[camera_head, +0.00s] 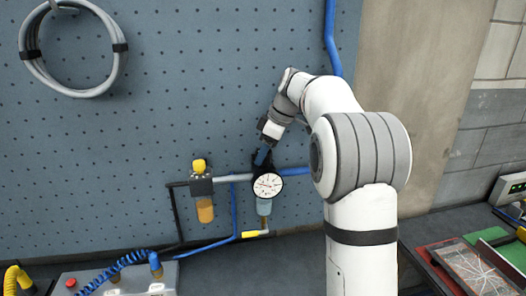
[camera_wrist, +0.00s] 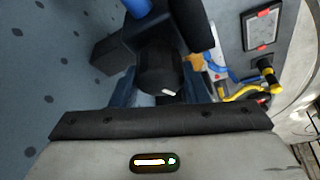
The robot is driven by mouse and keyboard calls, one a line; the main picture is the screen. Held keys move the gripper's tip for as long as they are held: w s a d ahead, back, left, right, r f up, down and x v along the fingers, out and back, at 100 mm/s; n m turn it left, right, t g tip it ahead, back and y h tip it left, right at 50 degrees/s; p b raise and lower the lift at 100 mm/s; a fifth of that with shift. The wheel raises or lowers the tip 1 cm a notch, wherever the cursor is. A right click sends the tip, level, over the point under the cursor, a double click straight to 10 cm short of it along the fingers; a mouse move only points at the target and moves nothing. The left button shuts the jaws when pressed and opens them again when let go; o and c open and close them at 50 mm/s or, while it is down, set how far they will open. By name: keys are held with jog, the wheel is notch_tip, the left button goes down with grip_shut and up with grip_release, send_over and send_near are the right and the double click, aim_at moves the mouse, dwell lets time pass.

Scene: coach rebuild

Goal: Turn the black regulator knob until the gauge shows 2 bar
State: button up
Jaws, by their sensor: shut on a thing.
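The round white gauge (camera_head: 267,186) faces me on the regulator in the head view. Its needle is too small to read. The black regulator knob (camera_wrist: 160,68) sits between my fingers in the wrist view, with a small white mark near its lower edge. My gripper (camera_head: 262,157) comes down from above onto the top of the regulator, just above the gauge. Its blue fingers are shut on the knob, one on each side. In the head view the fingers mostly hide the knob. The gauge face cannot be made out in the wrist view.
A filter with a yellow top and amber bowl (camera_head: 204,209) is left of the gauge, joined by a grey pipe. Blue hoses run near the regulator. A yellow-handled valve (camera_head: 252,234) is below. A grey box (camera_head: 115,281) stands front left. A cable coil (camera_head: 72,45) hangs on the pegboard.

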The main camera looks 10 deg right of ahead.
jog(key=shift+n+g, duration=0.4)
jog(key=shift+n, duration=0.7)
jog(key=o, duration=1)
jog(key=shift+v, duration=3.9)
